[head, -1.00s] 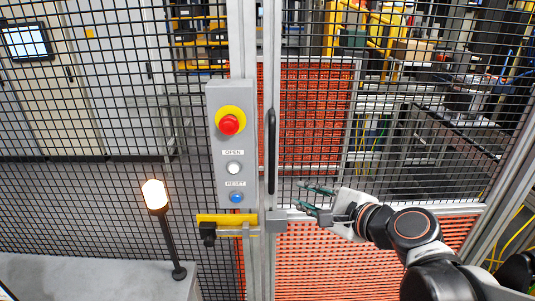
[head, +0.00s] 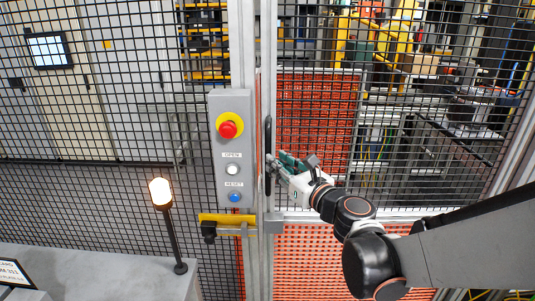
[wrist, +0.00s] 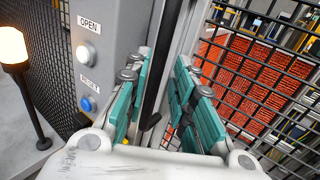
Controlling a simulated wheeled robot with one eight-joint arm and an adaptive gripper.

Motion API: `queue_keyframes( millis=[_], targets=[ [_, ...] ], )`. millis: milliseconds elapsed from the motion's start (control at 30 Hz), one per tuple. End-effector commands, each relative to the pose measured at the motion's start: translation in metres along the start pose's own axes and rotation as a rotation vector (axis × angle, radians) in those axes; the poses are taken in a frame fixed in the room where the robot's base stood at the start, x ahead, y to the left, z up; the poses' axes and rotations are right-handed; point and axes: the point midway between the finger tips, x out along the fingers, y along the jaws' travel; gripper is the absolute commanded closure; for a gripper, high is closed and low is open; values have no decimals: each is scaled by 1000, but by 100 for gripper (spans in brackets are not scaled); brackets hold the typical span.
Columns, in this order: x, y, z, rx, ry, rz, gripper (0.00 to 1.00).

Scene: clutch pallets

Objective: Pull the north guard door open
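The north guard door is presumably the black mesh panel with a pale metal frame (head: 271,60) right of the control box. Its upright black handle (head: 268,130) runs along the frame's left edge. My gripper (head: 277,163) is at the lower half of the handle. In the wrist view the green-padded fingers of my gripper (wrist: 163,85) stand apart, with the black handle (wrist: 156,65) between them. A gap shows beside the handle, and I see no clear contact. The door looks closed against the post.
A grey control box (head: 231,105) with a red stop button, a white button and a blue button stands just left of the handle. A yellow latch (head: 226,219) sits below it. A lit lamp post (head: 168,225) stands further left.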

Motion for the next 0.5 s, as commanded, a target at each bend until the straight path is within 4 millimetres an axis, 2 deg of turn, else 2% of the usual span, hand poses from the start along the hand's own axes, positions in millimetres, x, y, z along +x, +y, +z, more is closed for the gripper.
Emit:
queue_keyframes(
  millis=[100, 200, 333, 500],
  targets=[
    [23, 1, -1, -1, 0, 3, 77],
    [37, 1, -1, -1, 0, 2, 77],
    [50, 1, 0, -1, 0, 2, 77],
    [56, 0, 0, -1, 0, 0, 77]
  ],
)
